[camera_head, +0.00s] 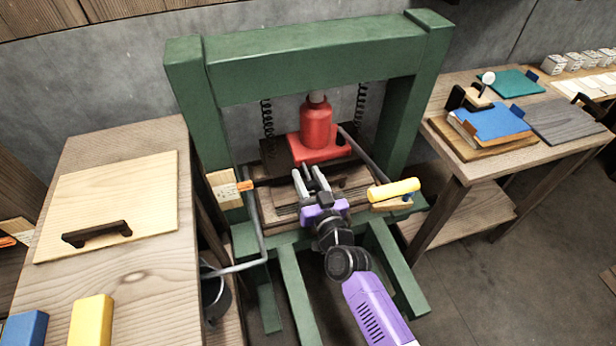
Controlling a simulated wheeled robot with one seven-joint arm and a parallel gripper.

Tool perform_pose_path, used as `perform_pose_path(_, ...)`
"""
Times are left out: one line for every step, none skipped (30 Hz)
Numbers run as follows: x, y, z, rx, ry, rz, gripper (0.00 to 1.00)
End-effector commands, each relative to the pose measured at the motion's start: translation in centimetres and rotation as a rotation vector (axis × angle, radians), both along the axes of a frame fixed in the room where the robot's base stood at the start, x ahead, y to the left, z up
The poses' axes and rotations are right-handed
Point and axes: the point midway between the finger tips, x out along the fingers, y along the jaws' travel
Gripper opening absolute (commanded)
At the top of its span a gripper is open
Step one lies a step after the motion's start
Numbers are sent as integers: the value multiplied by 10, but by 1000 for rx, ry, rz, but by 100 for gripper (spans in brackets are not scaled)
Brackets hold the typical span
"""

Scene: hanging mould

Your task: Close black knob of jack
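The red bottle jack (316,124) stands upright on its red base, under the top beam of the green press frame (320,60).
A lever with a yellow grip (394,190) slopes down right of the jack. Coil springs (267,130) hang on both sides. A wooden block with an orange part (225,188) is at left. Wooden tables flank the frame; the left one holds a board (110,190) with a black handle.

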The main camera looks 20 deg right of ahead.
Motion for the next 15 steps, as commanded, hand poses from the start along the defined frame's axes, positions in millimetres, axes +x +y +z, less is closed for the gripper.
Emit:
perform_pose_path(0, 0, 0, 0, 0, 0, 27)
perform_pose_path(0, 0, 0, 0, 0, 0, 21)
perform_pose_path(0, 0, 0, 0, 0, 0, 13)
perform_pose_path(0, 0, 0, 0, 0, 0, 7)
perform_pose_path(0, 0, 0, 0, 0, 0, 1)
perform_pose_path(0, 0, 0, 0, 0, 0, 0)
perform_pose_path(0, 0, 0, 0, 0, -1, 0)
perform_pose_path(0, 0, 0, 1, 0, -1, 0)
perform_pose_path(0, 0, 0, 3, 0, -1, 0)
perform_pose_path(0, 0, 0, 5, 0, -1, 0)
perform_pose_path(0, 0, 0, 8, -1, -1, 0)
perform_pose_path(0, -1, 0, 14, -1, -1, 0)
perform_pose_path(0, -1, 0, 20, -1, -1, 0)
perform_pose_path(0, -1, 0, 29, -2, -1, 0)
perform_pose_path(0, -1, -1, 42, -3, -1, 0)
